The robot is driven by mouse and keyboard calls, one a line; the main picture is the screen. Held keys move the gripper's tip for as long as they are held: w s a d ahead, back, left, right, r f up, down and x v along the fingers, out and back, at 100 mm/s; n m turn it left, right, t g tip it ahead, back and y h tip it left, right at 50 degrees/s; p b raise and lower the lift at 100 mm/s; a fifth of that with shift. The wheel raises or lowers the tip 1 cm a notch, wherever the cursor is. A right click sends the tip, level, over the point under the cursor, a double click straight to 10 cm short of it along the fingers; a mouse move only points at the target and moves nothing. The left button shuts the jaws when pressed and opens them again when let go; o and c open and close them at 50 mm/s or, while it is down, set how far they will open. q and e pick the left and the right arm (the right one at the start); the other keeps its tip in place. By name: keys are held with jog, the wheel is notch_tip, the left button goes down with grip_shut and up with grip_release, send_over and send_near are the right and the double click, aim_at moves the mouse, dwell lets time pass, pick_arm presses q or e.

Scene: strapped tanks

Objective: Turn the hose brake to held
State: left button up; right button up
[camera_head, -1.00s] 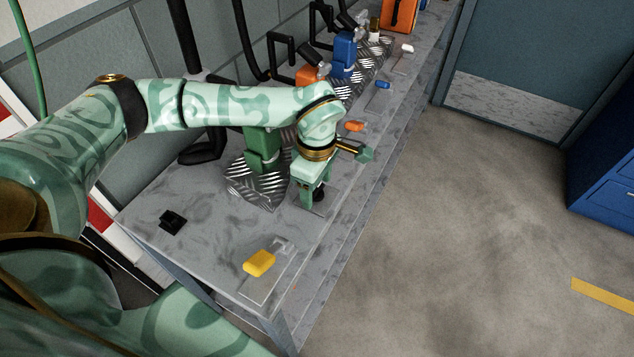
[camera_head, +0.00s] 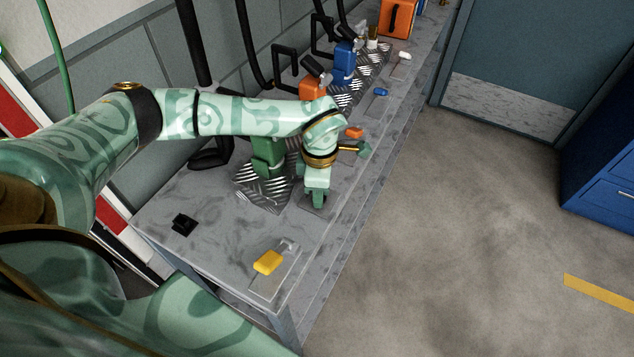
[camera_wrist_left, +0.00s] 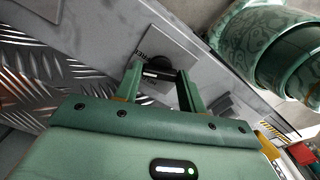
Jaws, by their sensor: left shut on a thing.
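In the head view, my left gripper (camera_head: 315,199) points down at the plate near the bench's front edge and hides the knob. My right gripper is not in view.
On the grey bench (camera_head: 224,226) lie a yellow handle (camera_head: 268,263) and a black block (camera_head: 184,223). A green valve body (camera_head: 267,158) stands on tread plate beside my gripper. Orange and blue (camera_head: 343,62) units stand farther back. The floor at right is clear.

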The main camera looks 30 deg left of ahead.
pick_arm(q)
jog(key=n+p, duration=0.1)
jog(key=n, duration=0.1)
jog(key=n+p, duration=0.1)
jog(key=p, duration=0.1)
jog(key=shift+r+n, duration=0.3)
jog(key=shift+n, duration=0.1)
jog(key=n+p, duration=0.3)
jog(key=shift+n, duration=0.3)
jog(key=n+p, duration=0.3)
jog(key=shift+f+n+p, duration=0.2)
jog(key=shift+n+p, duration=0.65)
jog(key=shift+n, duration=0.75)
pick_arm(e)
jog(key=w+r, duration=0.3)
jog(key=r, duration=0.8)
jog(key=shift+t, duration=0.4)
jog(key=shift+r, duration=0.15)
pick_arm(q)
jog(key=o, duration=1)
